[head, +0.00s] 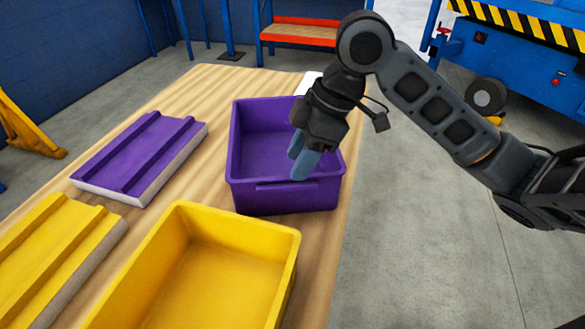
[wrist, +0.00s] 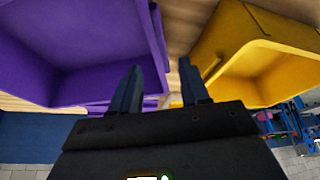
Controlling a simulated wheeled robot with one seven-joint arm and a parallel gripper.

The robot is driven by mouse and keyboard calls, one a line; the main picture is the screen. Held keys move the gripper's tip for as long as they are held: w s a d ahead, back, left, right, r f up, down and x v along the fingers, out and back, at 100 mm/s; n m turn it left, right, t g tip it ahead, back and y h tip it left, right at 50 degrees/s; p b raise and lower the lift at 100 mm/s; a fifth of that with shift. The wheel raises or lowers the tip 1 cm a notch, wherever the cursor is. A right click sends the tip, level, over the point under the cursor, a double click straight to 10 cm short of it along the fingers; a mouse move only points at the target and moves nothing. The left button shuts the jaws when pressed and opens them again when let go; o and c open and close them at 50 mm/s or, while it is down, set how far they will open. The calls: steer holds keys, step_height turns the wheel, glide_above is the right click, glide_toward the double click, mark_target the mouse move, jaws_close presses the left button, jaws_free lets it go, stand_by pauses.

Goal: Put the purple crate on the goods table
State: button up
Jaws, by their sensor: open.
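The purple crate (head: 250,185) stands upright and empty on a wooden table (head: 225,85). It also shows at the upper left of the wrist view (wrist: 80,50). My gripper (head: 303,160) is in front of the crate's right part in the head view, its blue fingers pointing down near the front wall. I cannot tell whether a finger touches the crate. My gripper hides part of the crate's right side. I cannot tell which table is the goods table.
A yellow crate (head: 205,265) stands just in front of the purple one. A purple ridged panel (head: 140,152) and a yellow ridged panel (head: 60,245) lie to the left. Bare floor (head: 420,240) lies right of the table. A blue machine (head: 520,60) stands at the back right.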

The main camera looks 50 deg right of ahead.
steer(key=v, duration=0.7)
steer(key=shift+r, duration=0.25)
steer(key=shift+s+d, duration=0.1)
